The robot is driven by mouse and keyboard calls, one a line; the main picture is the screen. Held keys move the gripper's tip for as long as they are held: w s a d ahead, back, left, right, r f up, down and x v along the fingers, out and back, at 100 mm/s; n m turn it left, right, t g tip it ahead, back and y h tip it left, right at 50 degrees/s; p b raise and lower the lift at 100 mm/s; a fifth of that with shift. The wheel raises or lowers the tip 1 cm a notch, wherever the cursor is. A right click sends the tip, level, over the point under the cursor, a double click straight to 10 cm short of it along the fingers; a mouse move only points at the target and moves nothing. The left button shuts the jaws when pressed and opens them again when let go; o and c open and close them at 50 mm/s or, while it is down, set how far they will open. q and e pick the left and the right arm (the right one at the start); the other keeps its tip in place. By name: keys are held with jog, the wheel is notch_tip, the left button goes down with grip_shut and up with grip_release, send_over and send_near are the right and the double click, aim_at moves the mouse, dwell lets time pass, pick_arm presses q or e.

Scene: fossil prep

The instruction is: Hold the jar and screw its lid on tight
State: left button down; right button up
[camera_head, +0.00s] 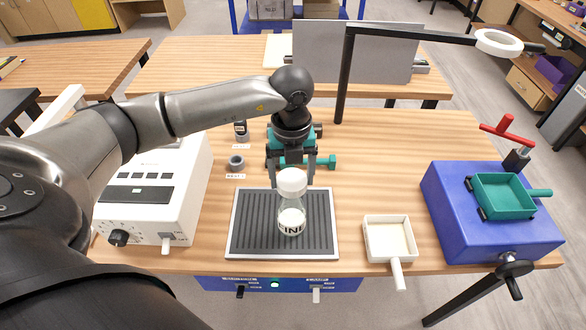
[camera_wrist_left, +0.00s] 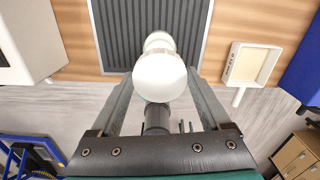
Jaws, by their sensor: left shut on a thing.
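A clear jar (camera_head: 291,214) with pale contents and a dark-lettered label stands upright on the ribbed dark mat (camera_head: 252,225). A white lid (camera_head: 291,182) is at the jar's top; I cannot tell how far it is screwed down. My left gripper (camera_head: 291,181) reaches from behind, its fingers on either side of the lid and shut on it. In the left wrist view the round white lid (camera_wrist_left: 160,76) sits between the two fingertips (camera_wrist_left: 160,80) and hides most of the jar. My right gripper is in neither view.
A white machine (camera_head: 150,195) stands left of the mat. A white handled tray (camera_head: 370,240) lies to its right. Farther right is a blue box (camera_head: 450,215) with a teal tray (camera_head: 503,195). A small grey ring (camera_head: 236,162) and a black lamp post (camera_head: 343,80) stand behind.

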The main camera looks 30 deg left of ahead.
aim_at(292, 204)
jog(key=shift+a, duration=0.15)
pick_arm(q)
jog(key=shift+f+b, duration=0.35)
jog(key=shift+f, duration=0.05)
notch_tip(292, 204, down, 4)
jog(key=b, duration=0.3)
jog(key=shift+r, duration=0.1)
jog(key=shift+f+b, duration=0.5)
jog(key=shift+f, duration=0.1)
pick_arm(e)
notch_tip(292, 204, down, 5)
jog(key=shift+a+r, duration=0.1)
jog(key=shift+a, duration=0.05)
pick_arm(q)
jog(key=shift+f, duration=0.1)
jog(key=shift+f+b, duration=0.8)
jog(key=shift+f, duration=0.2)
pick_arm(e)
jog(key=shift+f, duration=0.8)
